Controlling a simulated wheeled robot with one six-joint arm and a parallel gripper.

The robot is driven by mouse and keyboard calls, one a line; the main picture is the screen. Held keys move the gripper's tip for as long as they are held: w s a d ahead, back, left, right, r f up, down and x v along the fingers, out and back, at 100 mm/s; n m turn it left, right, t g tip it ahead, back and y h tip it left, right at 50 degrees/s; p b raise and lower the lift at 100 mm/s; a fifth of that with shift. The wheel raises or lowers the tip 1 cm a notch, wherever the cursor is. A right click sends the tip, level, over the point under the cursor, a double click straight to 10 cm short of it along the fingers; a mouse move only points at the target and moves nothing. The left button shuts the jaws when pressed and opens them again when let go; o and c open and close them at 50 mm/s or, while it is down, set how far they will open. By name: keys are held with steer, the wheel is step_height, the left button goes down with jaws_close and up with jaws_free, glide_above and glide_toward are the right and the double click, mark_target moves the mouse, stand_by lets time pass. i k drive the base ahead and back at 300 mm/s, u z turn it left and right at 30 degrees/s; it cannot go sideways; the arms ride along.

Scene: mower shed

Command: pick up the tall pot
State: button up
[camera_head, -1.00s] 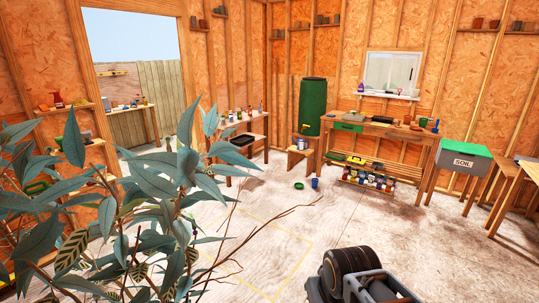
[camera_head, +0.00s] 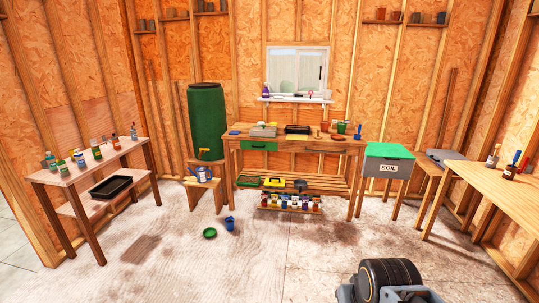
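I cannot tell for sure which pot is the tall one. A blue pot-like vessel (camera_head: 229,224) stands on the floor near the middle, beside a low green dish (camera_head: 209,233). A small green pot (camera_head: 342,127) and a terracotta-coloured one (camera_head: 324,126) stand on the back workbench. Several small pots stand on the high wall shelves, among them a reddish one (camera_head: 381,13). Part of my arm shows at the bottom right, far from all of these. My gripper's fingers are not in view.
The back workbench (camera_head: 290,144) stands under a window. Left of it are a tall green barrel (camera_head: 207,120) and a small stool (camera_head: 204,183) with a watering can. A soil bin (camera_head: 389,165) and a table (camera_head: 490,187) stand right. The floor ahead is mostly clear.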

mark_target(229, 221)
steer(key=z, duration=0.1)
steer(key=i, duration=2.3)
steer(key=u, duration=0.55)
steer(key=i, duration=1.55)
steer(key=u, duration=1.6)
steer(key=i, duration=1.2)
steer(key=u, duration=0.75)
